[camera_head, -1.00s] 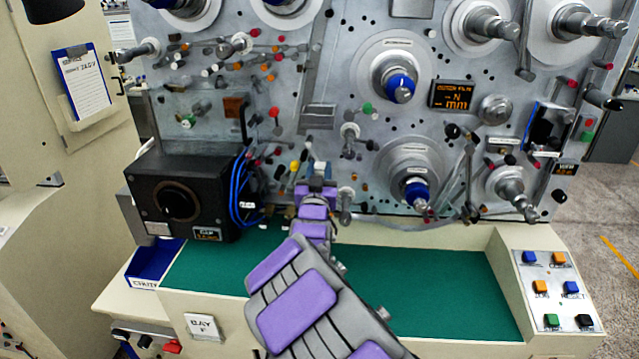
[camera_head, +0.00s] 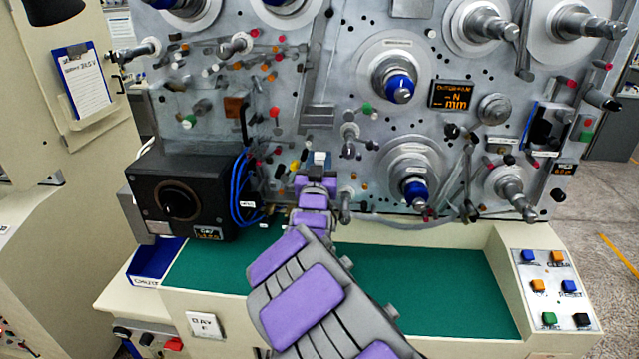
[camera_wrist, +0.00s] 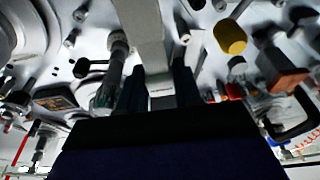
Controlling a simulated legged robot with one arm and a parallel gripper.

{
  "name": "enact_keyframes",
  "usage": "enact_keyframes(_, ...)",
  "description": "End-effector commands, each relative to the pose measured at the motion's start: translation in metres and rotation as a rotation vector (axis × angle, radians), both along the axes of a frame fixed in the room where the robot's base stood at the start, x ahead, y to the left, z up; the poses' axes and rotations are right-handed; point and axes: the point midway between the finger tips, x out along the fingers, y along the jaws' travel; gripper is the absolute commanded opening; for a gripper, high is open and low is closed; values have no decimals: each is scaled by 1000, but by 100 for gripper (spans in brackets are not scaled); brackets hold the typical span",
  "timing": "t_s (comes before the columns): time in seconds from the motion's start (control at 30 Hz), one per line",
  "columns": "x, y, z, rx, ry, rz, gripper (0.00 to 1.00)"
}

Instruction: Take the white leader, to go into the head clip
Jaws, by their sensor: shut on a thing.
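My purple and grey arm reaches up to the lower middle of the machine panel in the head view, and my gripper (camera_wrist: 160,88) is at its far end. In the wrist view its two dark fingers stand close around a pale strip (camera_wrist: 152,50), which looks like the white leader. The strip runs up and away from between the fingers, and its held end is partly hidden. In the head view a small white piece (camera_head: 320,157) shows just beyond my wrist; I cannot tell whether it is the leader. I cannot make out the head clip.
A black box (camera_head: 185,190) with blue cables stands left of my arm. Blue-hubbed spindles (camera_head: 400,90) and several coloured pegs stick out of the panel. A yellow knob (camera_wrist: 230,37) is close on the right in the wrist view. The green shelf (camera_head: 430,285) is bare.

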Motion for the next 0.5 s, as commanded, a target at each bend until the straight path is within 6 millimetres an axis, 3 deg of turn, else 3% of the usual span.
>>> enact_keyframes(0.5,-30,2,-2,0,0,1,16)
